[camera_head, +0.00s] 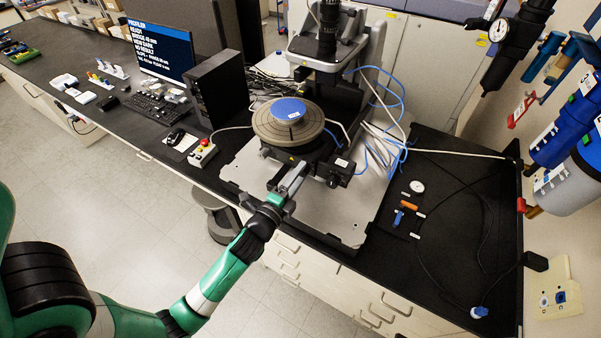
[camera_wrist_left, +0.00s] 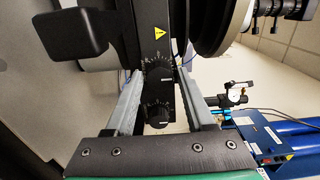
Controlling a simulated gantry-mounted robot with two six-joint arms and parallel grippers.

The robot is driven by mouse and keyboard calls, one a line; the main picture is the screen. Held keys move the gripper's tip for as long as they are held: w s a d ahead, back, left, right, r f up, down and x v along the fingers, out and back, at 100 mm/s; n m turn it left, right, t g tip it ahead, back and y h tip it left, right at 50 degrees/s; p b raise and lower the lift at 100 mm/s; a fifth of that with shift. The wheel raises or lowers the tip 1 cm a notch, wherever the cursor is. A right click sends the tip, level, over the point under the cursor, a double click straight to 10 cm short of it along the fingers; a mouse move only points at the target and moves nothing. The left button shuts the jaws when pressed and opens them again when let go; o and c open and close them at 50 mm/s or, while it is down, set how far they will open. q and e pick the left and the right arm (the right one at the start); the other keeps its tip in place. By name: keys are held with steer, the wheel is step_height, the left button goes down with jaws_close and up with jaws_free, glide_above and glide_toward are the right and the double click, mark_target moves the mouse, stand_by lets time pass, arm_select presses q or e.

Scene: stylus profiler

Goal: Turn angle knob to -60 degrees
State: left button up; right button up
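My left gripper (camera_head: 293,180) reaches the front of the profiler stage in the head view. In the left wrist view its two grey fingers (camera_wrist_left: 160,88) are spread apart. A black dial knob with white scale marks (camera_wrist_left: 159,71) shows between the fingertips. A second black knob (camera_wrist_left: 157,114) shows below it, also between the fingers. I see gaps beside both knobs, with no clear contact. I cannot tell which is the angle knob or read its setting. In the head view the knobs are hidden by the gripper. My right gripper is out of view.
The round stage (camera_head: 268,128) carries a blue disc (camera_head: 289,110) above the grey base plate (camera_head: 347,227). A black block (camera_head: 341,170) juts out right of the gripper. A red-button box (camera_head: 202,153) and a monitor (camera_head: 158,47) stand left. Blue cables run behind.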

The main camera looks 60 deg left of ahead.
arm_select(q)
jaws_close()
steer(key=n, duration=1.8)
steer(key=shift+o, duration=1.8)
jaws_free()
steer(key=shift+s, duration=0.1)
steer(key=b+v, duration=0.3)
steer(key=v, duration=0.4)
steer(key=shift+s+d, duration=0.3)
